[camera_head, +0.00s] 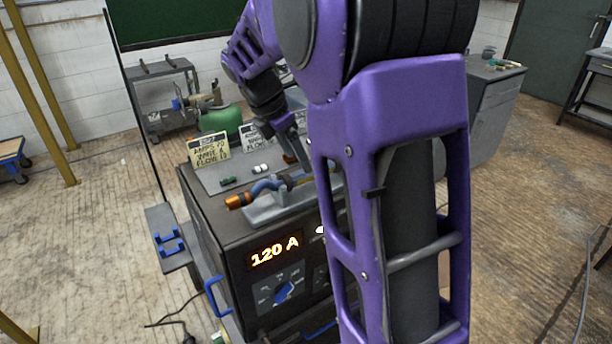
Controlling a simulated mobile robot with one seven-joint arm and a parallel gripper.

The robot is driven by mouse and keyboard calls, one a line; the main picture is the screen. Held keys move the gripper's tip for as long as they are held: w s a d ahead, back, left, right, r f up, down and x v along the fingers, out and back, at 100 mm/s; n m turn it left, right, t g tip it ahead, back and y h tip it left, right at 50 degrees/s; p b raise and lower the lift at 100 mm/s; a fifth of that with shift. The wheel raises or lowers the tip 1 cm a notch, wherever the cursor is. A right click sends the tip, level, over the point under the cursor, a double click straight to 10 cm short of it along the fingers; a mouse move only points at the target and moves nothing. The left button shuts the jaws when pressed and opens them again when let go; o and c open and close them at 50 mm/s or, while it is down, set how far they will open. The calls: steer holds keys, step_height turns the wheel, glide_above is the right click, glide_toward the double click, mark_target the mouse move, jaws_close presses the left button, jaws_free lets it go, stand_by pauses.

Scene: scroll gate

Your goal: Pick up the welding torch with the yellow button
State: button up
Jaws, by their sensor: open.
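A welding torch (268,185) with a blue curved neck and an orange-and-dark nozzle lies on a grey holder (262,214) on top of the welding machine (228,228). Its nozzle points left. Its right end runs behind my purple arm, and a small yellowish patch shows near there; I cannot tell whether this is a button. My gripper (297,155) is open, just behind and above the torch's right part. It is partly hidden by my arm, and I cannot tell whether it touches the torch.
Lettered signs (208,150) stand at the back of the machine top, with small green and white items before them. The machine's front shows "120 A" and a blue knob (284,291). A green tank (221,120) and a grey cart (160,90) stand behind.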

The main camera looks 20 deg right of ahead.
mark_target(303, 174)
steer(key=shift+w+x, duration=0.15)
steer(key=shift+x, duration=1.2)
steer(key=shift+w+x, duration=0.1)
steer(key=shift+x, duration=1.2)
steer(key=shift+d+r, duration=0.15)
jaws_close()
